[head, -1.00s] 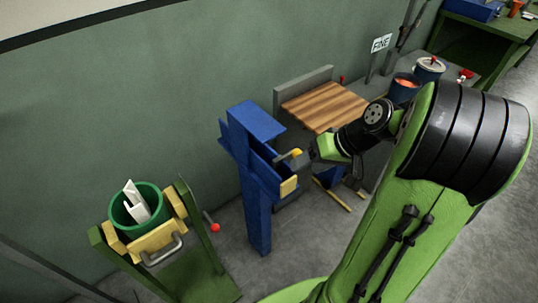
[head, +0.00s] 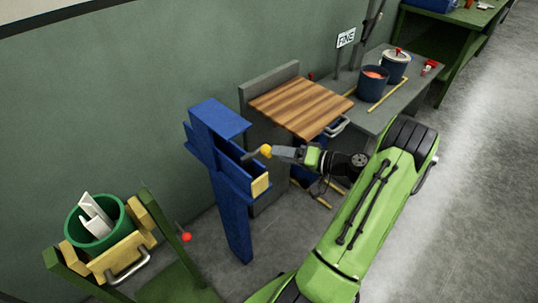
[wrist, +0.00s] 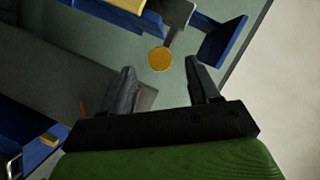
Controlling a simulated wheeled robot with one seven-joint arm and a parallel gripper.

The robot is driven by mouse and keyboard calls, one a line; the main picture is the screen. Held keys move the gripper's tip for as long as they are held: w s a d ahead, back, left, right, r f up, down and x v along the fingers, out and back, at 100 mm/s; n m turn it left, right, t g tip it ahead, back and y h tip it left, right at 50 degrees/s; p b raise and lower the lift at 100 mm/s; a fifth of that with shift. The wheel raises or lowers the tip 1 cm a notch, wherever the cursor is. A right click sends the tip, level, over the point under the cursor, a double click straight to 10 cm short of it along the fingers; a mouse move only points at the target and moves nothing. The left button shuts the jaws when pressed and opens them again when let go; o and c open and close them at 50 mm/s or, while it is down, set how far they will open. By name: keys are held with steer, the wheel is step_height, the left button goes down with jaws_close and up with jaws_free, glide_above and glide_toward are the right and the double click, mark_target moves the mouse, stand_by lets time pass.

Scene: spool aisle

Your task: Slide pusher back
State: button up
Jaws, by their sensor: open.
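The pusher shows as a round yellow knob (head: 266,151) on a grey bar, above the trough of a blue stand (head: 231,165). A pale yellow block (head: 260,186) sits at the near end of the trough. My gripper (wrist: 160,65) is open, and in the wrist view the yellow knob (wrist: 160,59) appears between its two fingertips. In the head view my gripper (head: 279,152) is just right of the knob and nearly level with it. I cannot tell whether the fingers touch the knob.
A wooden-topped unit (head: 300,107) stands right behind the stand. A grey bench (head: 405,92) holds a blue pot (head: 373,84) and a lidded pot (head: 395,66). A green bucket (head: 112,233) sits in a green frame at lower left. Open floor lies to the right.

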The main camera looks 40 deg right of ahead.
mark_target(270, 156)
steer(key=x, duration=0.5)
steer(key=shift+c, duration=0.4)
jaws_close()
